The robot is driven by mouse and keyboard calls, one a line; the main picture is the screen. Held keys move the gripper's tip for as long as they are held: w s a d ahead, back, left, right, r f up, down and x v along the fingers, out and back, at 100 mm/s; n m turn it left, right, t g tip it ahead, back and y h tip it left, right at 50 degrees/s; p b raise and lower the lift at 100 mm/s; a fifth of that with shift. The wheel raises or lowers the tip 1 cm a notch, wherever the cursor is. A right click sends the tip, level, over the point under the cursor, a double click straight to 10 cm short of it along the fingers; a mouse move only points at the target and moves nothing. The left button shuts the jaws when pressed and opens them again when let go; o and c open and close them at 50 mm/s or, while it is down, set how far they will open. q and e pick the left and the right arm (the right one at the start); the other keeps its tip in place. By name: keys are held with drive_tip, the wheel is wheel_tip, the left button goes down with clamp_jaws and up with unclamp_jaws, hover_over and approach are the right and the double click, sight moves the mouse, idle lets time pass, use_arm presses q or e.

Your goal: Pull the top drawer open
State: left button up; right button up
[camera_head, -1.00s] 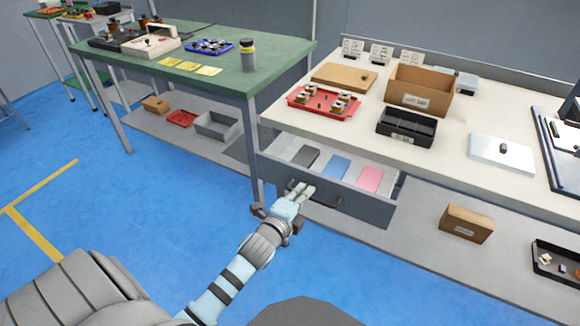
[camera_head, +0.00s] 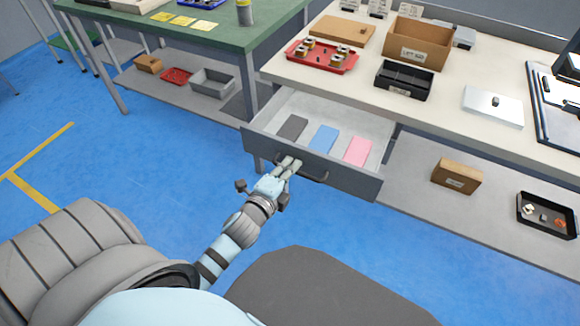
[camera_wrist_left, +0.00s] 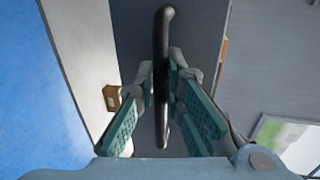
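The top drawer (camera_head: 346,181) of the cream workbench stands pulled out, its grey front facing me. Inside lie a dark grey pad (camera_head: 292,127), a blue pad (camera_head: 323,139) and a pink pad (camera_head: 357,151). My left gripper (camera_head: 290,164) is at the dark bar handle (camera_head: 314,178), on its left part. In the left wrist view the handle (camera_wrist_left: 162,38) runs between the fingers, and the fingertips (camera_wrist_left: 164,75) close on it from both sides. My right gripper is not in view.
The bench top (camera_head: 440,117) holds a red tray (camera_head: 345,67), a cardboard box (camera_head: 418,54) and a black bin (camera_head: 404,92). A small carton (camera_head: 457,176) and a black tray (camera_head: 547,235) rest on the lower shelf. Blue floor (camera_head: 110,165) is clear before the drawer.

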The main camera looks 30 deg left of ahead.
use_arm(q)
drive_tip(key=shift+o, duration=0.4)
drive_tip(key=v, duration=1.2)
